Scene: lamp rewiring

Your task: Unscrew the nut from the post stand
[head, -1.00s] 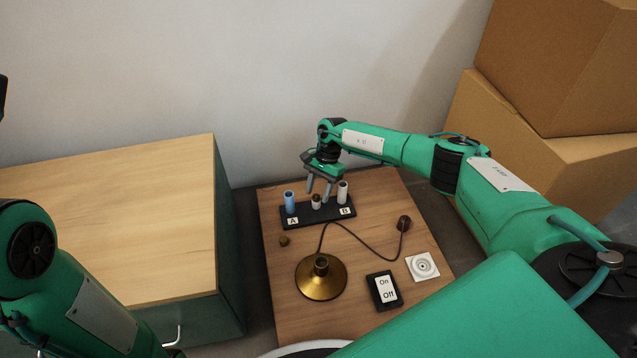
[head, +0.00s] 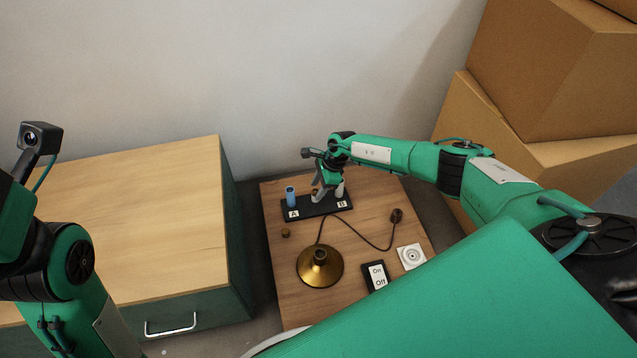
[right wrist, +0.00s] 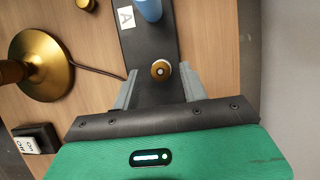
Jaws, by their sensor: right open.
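The post stand (head: 325,208) is a black bar on the wooden table, with a blue post (head: 290,197) at its A label and a white post (head: 340,190) near its B label. In the head view my right gripper (head: 322,190) partly hides the middle and white posts. My left gripper is out of view.
A brass lamp base (head: 320,267) with a cord running to a dark plug (head: 396,215) stands in front of the stand. A small brass piece (head: 286,233), an On/Off switch (head: 377,277) and a white socket (head: 411,257) also lie on the table. A cabinet (head: 150,220) stands left.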

